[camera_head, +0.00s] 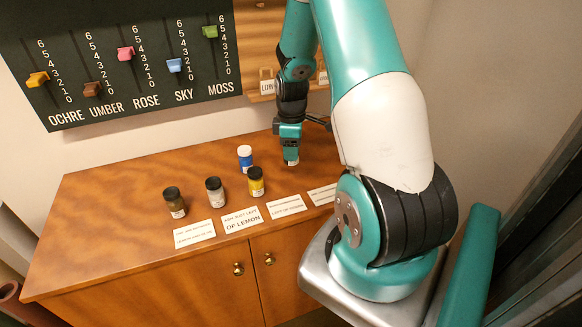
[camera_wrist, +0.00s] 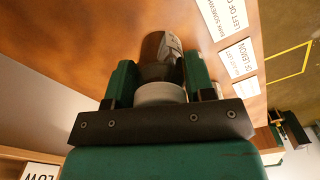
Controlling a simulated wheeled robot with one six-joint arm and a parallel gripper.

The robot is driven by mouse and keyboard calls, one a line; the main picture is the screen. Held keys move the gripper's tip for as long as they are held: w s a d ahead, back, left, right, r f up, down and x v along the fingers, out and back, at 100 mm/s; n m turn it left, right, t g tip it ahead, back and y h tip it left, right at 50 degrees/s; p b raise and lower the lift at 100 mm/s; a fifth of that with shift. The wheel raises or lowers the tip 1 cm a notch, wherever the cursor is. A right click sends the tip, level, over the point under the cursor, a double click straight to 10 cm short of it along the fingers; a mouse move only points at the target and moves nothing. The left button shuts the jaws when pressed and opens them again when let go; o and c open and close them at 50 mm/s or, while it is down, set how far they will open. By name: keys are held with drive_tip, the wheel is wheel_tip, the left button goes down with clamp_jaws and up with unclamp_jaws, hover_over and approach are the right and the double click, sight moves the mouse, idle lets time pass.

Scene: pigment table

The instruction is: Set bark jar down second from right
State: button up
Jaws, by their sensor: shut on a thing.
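In the wrist view the jar (camera_wrist: 160,47) looks brownish and sits between the two green fingers (camera_wrist: 160,85). I take it for the bark jar, but its name cannot be read. In the head view the fingers hide most of it, and only a pale lower bit (camera_head: 292,162) shows. Whether its base touches the wood is hard to tell. The row holds a dark olive-brown jar (camera_head: 174,203), a grey jar (camera_head: 215,192) and a yellow jar (camera_head: 256,182).
A blue jar (camera_head: 245,160) with a white lid stands behind the row. Several paper cards (camera_head: 242,219) lie along the front edge. A slider board (camera_head: 130,65) hangs on the wall. A wooden shelf (camera_head: 262,40) is behind my gripper. Bare wood (camera_head: 110,215) lies at left.

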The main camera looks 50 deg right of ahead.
wheel_tip(320, 180, down, 8)
drive_tip(key=shift+r+p, duration=0.1)
drive_tip(key=shift+p, duration=0.35)
drive_tip(key=o, duration=1)
drive_tip(key=shift+c, duration=0.2)
